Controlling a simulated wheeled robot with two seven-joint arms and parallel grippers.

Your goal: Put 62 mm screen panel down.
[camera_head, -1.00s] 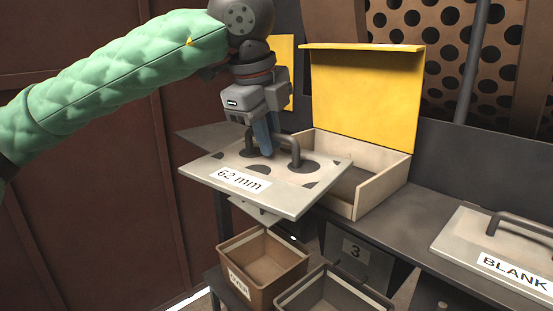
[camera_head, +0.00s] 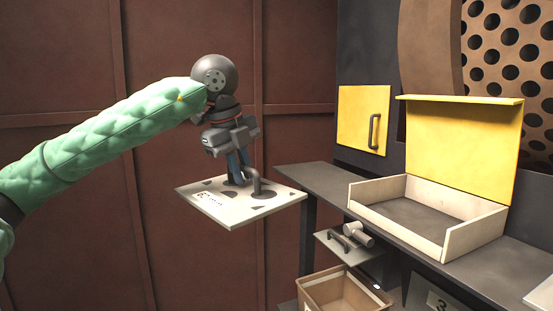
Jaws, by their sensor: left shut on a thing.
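The 62 mm screen panel (camera_head: 215,208) is a pale flat plate with dark holes, a bent dark handle and a small label, too small to read now. It hangs about level in the air, left of the dark bench. My left gripper (camera_head: 238,178) is above the plate and shut on its handle. The gripper's fingers hide part of the handle. My right gripper is not in view.
The dark bench (camera_head: 320,184) carries an open pale box (camera_head: 462,238) with a raised yellow lid (camera_head: 463,146). Below are a small shelf (camera_head: 343,250) with handled items and a brown bin (camera_head: 345,292). A perforated drum (camera_head: 490,45) stands behind. A yellow door (camera_head: 363,119) is on the wall.

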